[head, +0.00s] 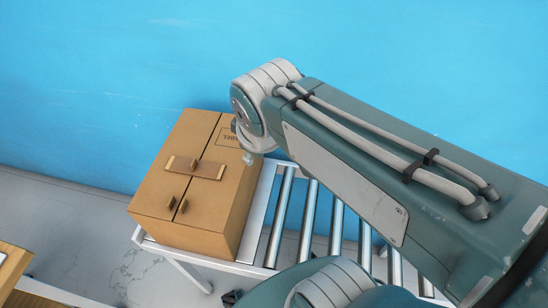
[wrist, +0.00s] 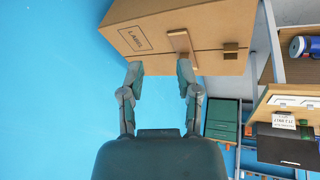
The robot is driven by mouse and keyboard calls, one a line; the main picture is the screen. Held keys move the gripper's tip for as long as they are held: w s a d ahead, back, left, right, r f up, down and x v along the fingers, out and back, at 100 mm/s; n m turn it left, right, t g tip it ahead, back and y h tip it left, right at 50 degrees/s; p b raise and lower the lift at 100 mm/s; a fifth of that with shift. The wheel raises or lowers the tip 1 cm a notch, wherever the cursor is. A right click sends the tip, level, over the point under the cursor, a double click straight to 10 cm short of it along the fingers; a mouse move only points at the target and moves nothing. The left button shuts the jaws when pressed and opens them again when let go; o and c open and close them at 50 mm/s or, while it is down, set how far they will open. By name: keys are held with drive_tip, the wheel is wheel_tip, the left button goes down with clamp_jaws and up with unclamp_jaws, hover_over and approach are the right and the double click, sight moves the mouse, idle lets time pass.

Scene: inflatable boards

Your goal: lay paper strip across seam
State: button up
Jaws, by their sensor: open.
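A brown cardboard box (head: 215,207) has a dark seam (head: 207,142) along its top. A brown paper strip (head: 210,171) lies on the top across the seam, with a small upright tab near its middle. In the wrist view the strip (wrist: 182,44) crosses the seam near the box's edge. My gripper (wrist: 157,70) is open and empty at that edge. Its right fingertip appears close to the strip's near end; I cannot tell if they touch. In the head view my arm hides most of the gripper.
A blue wall (head: 120,70) is behind. The wrist view shows a blue-and-white roll (wrist: 299,46) and green containers (wrist: 222,117).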

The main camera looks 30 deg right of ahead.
drive_tip(key=shift+s+d+f+m+t, duration=0.2)
drive_tip(key=shift+s+m, duration=0.45)
drive_tip(key=shift+m, duration=0.5)
drive_tip(key=shift+s+d+r+m+t, duration=0.15)
drive_tip(key=shift+s+d+m, duration=0.35)
drive_tip(key=shift+m, duration=0.6)
drive_tip(key=shift+s+d+f+m+t, duration=0.15)
drive_tip(key=shift+s+m, duration=0.6)
drive_tip(key=shift+m, duration=0.4)
